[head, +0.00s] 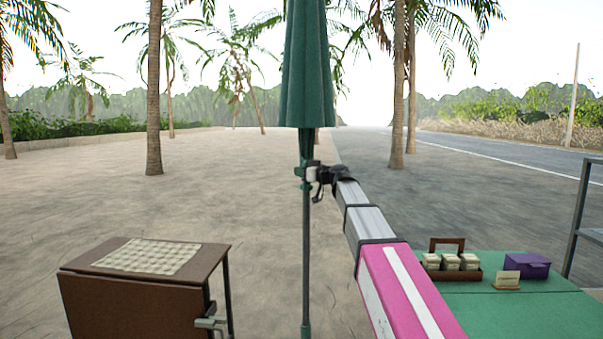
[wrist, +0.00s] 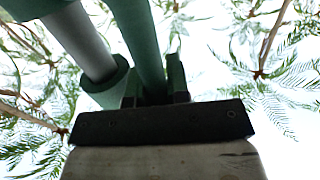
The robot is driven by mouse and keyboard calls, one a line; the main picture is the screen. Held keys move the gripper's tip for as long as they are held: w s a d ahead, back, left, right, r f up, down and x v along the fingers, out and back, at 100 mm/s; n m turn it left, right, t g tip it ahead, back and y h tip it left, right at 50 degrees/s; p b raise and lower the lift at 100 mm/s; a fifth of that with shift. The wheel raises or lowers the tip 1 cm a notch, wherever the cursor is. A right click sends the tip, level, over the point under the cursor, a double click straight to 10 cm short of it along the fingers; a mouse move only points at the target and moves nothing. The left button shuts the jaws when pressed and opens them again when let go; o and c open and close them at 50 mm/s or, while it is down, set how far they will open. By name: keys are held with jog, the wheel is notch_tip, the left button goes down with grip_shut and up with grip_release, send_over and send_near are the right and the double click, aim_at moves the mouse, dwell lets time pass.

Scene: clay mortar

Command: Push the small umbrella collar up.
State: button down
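The folded green umbrella (head: 305,75) hangs on an upright pole (head: 306,255). The small green collar (head: 299,171) sits around the pole a little below the canopy. In the wrist view the collar (wrist: 108,88) rings the grey pole (wrist: 82,42), and a green bar (wrist: 143,40) stands beside it. My gripper (head: 314,174) is at the collar's height, just right of the pole. In the wrist view my gripper's dark fingers (wrist: 154,88) lie on either side of the green bar; whether they press on it is not clear. The bar's lower end is hidden by the gripper body.
A brown cabinet (head: 140,315) with a woven mat (head: 147,257) stands at lower left. A green table (head: 520,315) at right holds a tray of jars (head: 451,273), a purple box (head: 527,265) and a small card (head: 507,281). Sand around the pole is clear.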

notch_tip(320, 180, up, 24)
dwell(0.5)
jog(key=shift+r, duration=0.1)
jog(key=c, duration=1.4)
grip_release()
jog(key=v, duration=1.1)
jog(key=shift+a, duration=0.1)
